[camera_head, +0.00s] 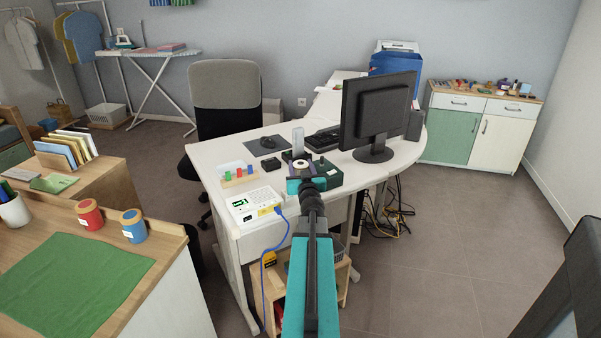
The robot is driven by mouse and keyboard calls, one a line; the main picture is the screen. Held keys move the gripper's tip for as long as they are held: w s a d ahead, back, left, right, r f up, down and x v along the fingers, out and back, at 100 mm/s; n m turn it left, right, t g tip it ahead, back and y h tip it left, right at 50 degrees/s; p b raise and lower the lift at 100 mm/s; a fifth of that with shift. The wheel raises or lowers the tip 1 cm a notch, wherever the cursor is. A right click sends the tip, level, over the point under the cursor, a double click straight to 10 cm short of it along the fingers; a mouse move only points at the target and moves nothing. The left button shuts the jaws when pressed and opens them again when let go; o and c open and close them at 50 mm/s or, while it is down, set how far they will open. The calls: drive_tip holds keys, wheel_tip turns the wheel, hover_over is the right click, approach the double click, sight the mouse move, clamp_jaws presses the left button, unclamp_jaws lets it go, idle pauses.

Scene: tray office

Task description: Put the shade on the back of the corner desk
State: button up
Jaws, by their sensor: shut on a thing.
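My gripper (300,178) is at the end of my teal and black arm, above the front part of the white corner desk (222,153). It is shut on a small purplish thing with a pale round middle, which I take to be the shade (300,165). My gripper partly hides it, and its full shape is too small to tell. The desk's back part (328,101) runs away towards the wall, behind the monitor, and shows a bare pale stretch.
Near my gripper are a dark green box (329,176), a white router (254,204) with a blue cable, and a block holder (240,180). A monitor (378,112) stands right, with a keyboard (322,138) beside it. An office chair (225,85) stands behind the desk.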

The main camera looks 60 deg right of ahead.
drive_tip(key=shift+f, duration=0.3)
drive_tip(key=shift+f, duration=0.2)
drive_tip(key=o, duration=1.1)
drive_tip(key=shift+r, duration=0.1)
drive_tip(key=shift+r, duration=0.15)
drive_tip(key=shift+v, duration=3.2)
drive_tip(key=shift+r+p, duration=0.1)
drive_tip(key=shift+p, duration=1.25)
